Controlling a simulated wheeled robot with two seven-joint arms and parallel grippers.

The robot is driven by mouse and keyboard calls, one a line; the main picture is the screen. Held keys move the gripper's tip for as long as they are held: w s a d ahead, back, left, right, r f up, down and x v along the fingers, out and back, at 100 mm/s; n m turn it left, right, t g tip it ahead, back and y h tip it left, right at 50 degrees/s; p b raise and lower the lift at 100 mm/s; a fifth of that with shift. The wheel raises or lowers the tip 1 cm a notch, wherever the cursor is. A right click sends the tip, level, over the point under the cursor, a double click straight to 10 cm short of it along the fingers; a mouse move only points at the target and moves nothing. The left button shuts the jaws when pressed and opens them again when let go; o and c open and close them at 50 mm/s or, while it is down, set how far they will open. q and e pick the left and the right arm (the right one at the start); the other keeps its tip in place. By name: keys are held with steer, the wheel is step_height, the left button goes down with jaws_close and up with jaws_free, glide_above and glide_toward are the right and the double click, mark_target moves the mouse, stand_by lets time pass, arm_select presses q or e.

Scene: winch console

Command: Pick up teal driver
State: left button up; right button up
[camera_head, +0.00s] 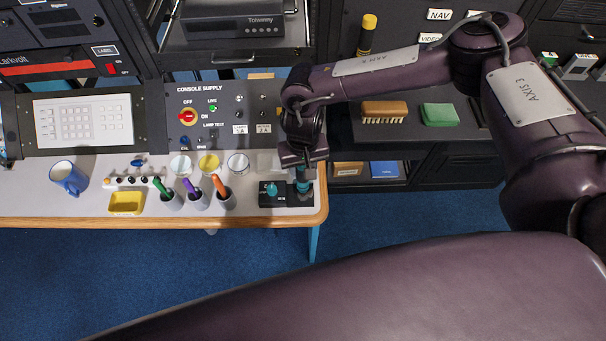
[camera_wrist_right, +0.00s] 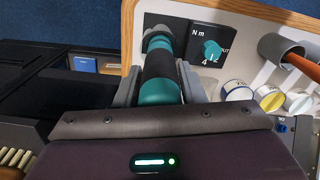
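The teal driver (camera_head: 303,186) stands at the right end of the white console desk, by a black block. In the right wrist view the teal and black driver (camera_wrist_right: 160,88) runs up between the fingers, its far end at the block. My right gripper (camera_head: 301,160) is above the driver in the head view and hides its upper part. In the right wrist view my right gripper (camera_wrist_right: 160,82) has one finger on each side of the driver, close to it. I cannot tell whether both fingers touch it. My left gripper is not in view.
The black block has a teal dial (camera_head: 271,189). Left of it stand grey cups with orange (camera_head: 219,185), purple and green tools. A yellow tray (camera_head: 127,202) and blue mug (camera_head: 68,177) are further left. A brush (camera_head: 385,109) and green sponge (camera_head: 439,114) lie right.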

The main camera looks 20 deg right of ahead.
steer(key=c, duration=0.7)
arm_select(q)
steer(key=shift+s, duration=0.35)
arm_select(e)
steer(key=shift+w+r, duration=0.1)
